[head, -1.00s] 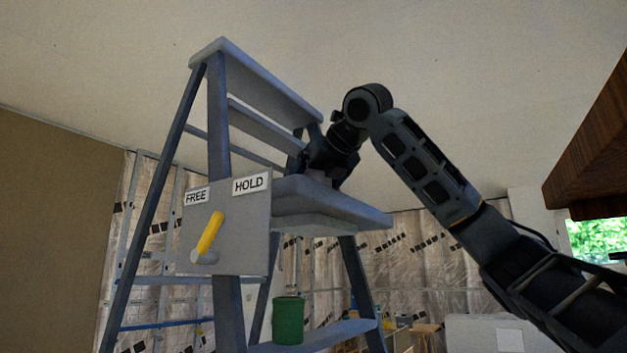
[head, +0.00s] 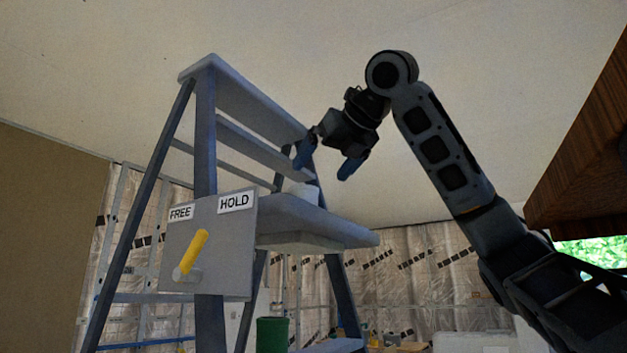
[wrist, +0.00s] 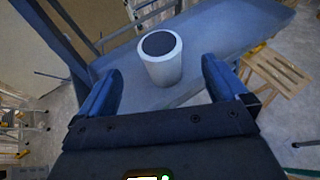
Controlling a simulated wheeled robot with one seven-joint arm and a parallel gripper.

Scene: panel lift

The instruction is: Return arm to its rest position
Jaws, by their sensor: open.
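My gripper (head: 327,160) is open and empty, with blue fingers spread apart. In the head view it hangs in the air above and a little to the right of the grey shelf (head: 315,227) of the stand. A white cylinder with a dark top (wrist: 161,58) stands upright on that shelf in the wrist view, beyond and between the fingertips, apart from them. In the head view the white cylinder (head: 303,193) shows partly, just above the shelf's back edge. My arm rises from the lower right and bends down at the elbow to the gripper.
The stand carries a panel (head: 213,248) with FREE and HOLD labels and a yellow lever (head: 191,255) tilted toward the upper right. A green can (head: 272,335) sits lower. A wooden overhang (head: 590,150) is at the right. Open air lies above my gripper.

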